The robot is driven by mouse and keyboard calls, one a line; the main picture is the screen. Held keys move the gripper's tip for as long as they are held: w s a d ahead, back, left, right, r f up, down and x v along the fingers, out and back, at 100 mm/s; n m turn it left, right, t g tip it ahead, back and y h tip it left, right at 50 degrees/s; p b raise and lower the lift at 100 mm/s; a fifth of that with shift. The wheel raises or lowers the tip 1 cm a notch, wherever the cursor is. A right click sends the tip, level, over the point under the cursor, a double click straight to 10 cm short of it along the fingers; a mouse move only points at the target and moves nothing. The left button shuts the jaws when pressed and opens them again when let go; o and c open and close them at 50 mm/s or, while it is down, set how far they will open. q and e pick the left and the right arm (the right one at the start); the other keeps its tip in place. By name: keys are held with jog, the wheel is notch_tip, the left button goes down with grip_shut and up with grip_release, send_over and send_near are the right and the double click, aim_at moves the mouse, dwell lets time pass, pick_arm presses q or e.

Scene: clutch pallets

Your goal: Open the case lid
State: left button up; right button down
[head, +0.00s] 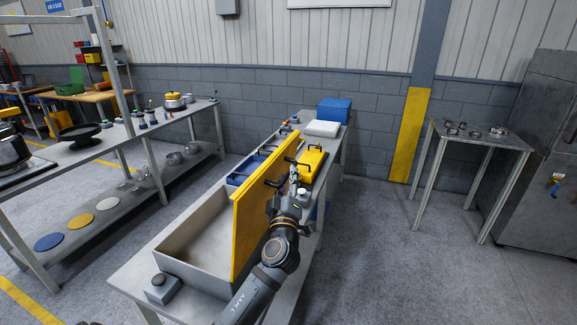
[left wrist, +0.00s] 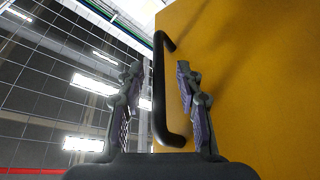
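The case (head: 195,266) is a grey open-topped box on the near end of the middle table. Its yellow lid (head: 256,217) stands about upright along the box's right side, so the inside shows. A black bar handle (head: 273,183) is on the lid; it also shows in the left wrist view (left wrist: 159,95) against the yellow panel (left wrist: 250,80). My left gripper (head: 289,182) is to the right of the lid, near its far end. In the left wrist view its fingers (left wrist: 159,70) are apart, with the handle between them. My right gripper is not in view.
Behind the lid are a smaller yellow case (head: 313,166), a blue bin (head: 238,174), a white box (head: 322,129) and a blue box (head: 335,109). A small grey button box (head: 162,289) sits at the table's near left.

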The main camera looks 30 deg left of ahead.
pick_arm(q)
jog(key=shift+r+p+x, duration=0.2)
jog(key=shift+p+x, duration=0.1)
jog(key=shift+x, duration=0.65)
jog(key=shift+w+f, duration=0.1)
jog(key=shift+w, duration=0.05)
grip_shut()
